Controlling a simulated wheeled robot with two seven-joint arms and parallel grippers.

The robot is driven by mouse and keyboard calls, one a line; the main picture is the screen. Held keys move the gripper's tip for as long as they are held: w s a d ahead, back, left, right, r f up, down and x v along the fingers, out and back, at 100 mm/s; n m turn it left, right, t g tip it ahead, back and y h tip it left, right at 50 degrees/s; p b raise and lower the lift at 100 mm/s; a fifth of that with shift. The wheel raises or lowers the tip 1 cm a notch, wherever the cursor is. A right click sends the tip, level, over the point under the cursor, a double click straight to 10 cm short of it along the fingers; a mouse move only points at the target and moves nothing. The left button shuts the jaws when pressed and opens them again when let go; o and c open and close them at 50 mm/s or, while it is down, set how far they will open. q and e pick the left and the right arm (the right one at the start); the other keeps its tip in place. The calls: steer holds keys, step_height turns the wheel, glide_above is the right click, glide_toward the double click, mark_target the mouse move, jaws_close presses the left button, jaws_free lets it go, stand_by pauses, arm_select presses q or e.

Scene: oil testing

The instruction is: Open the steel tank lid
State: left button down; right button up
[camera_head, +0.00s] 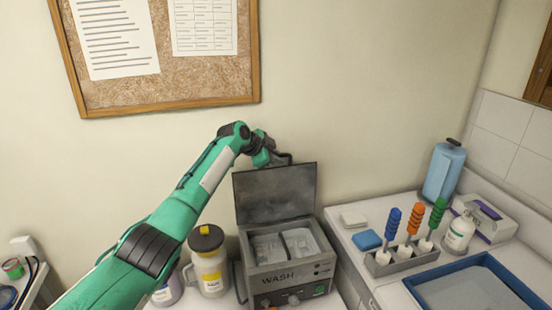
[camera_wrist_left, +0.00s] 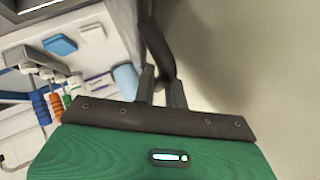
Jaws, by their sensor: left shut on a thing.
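The steel tank (camera_head: 283,279), marked WASH, stands against the wall with its top uncovered and baskets or trays visible inside. Its dark grey lid (camera_head: 275,193) stands nearly upright along the back edge. My left arm reaches in from the left, and my left gripper (camera_head: 277,157) is at the lid's top edge, shut on the dark lid handle. The wrist view shows the fingers (camera_wrist_left: 160,90) closed at the dark curved handle (camera_wrist_left: 157,45). The fingertips are small and partly hidden in the head view. My right gripper is not in view.
To the right are a blue sponge (camera_head: 367,240), a rack of coloured-handled tools (camera_head: 400,258), a white bottle (camera_head: 459,234), a blue container (camera_head: 443,172) and a blue tray (camera_head: 487,260). A corkboard (camera_head: 180,90) hangs above.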

arm_select(q)
steer(key=c, duration=1.5)
jaws_free()
steer(key=shift+f, duration=0.1)
steer(key=shift+o, duration=0.2)
steer(key=b+v, duration=0.3)
steer(key=v, duration=1)
steer(key=shift+s+a+r+b, duration=0.2)
steer(key=shift+r+b, duration=0.1)
steer(key=shift+b, duration=0.1)
